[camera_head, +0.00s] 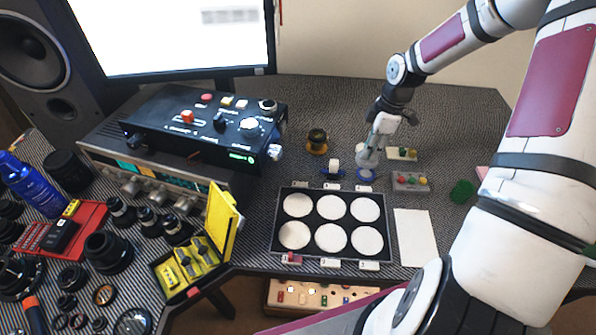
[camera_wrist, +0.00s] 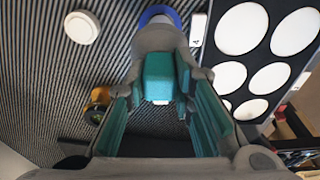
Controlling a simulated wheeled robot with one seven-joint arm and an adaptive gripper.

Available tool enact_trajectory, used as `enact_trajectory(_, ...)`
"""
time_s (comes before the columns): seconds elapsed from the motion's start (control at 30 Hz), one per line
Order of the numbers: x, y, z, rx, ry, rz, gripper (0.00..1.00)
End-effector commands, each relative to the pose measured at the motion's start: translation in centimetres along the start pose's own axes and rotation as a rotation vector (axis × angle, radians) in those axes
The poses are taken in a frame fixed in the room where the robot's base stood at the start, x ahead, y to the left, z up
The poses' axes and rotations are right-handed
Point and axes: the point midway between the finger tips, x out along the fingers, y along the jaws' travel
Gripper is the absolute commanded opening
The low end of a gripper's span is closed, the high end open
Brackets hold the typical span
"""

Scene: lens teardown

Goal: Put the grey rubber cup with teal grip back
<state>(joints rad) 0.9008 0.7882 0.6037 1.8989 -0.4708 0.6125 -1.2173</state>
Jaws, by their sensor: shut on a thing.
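My gripper (camera_head: 372,146) is at the back right of the tray, pointing down. In the wrist view, my gripper (camera_wrist: 160,92) has its two teal-lined fingers on either side of the grey rubber cup (camera_wrist: 160,40), shut on its teal grip (camera_wrist: 158,76). In the head view, the pale cup (camera_head: 367,157) shows just below my fingers, over a blue ring (camera_head: 365,176) on the mat. The blue ring also shows beyond the cup's far end in the wrist view (camera_wrist: 158,13). The cup hides part of the ring, so I cannot tell whether they touch.
A black tray (camera_head: 274,243) with several white discs lies in front. A grey block with coloured buttons (camera_head: 410,182) is close on the right. A white sheet (camera_head: 415,238) lies beside the tray.

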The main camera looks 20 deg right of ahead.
Motion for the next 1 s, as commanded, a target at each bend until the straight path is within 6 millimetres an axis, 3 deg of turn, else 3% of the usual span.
enact_trajectory(0.17, 0.5, -0.1, -2.9, -0.018, 0.0, -0.002, 0.0)
enact_trajectory(0.83, 2.8, -0.3, -18.4, -0.015, 0.0, -0.001, 0.0)
enact_trajectory(0.9, 3.0, -0.3, -19.6, -0.013, 0.001, -0.001, 0.0)
enact_trajectory(1.0, 4.8, -0.3, -18.9, -0.009, -0.001, -0.003, 0.0)
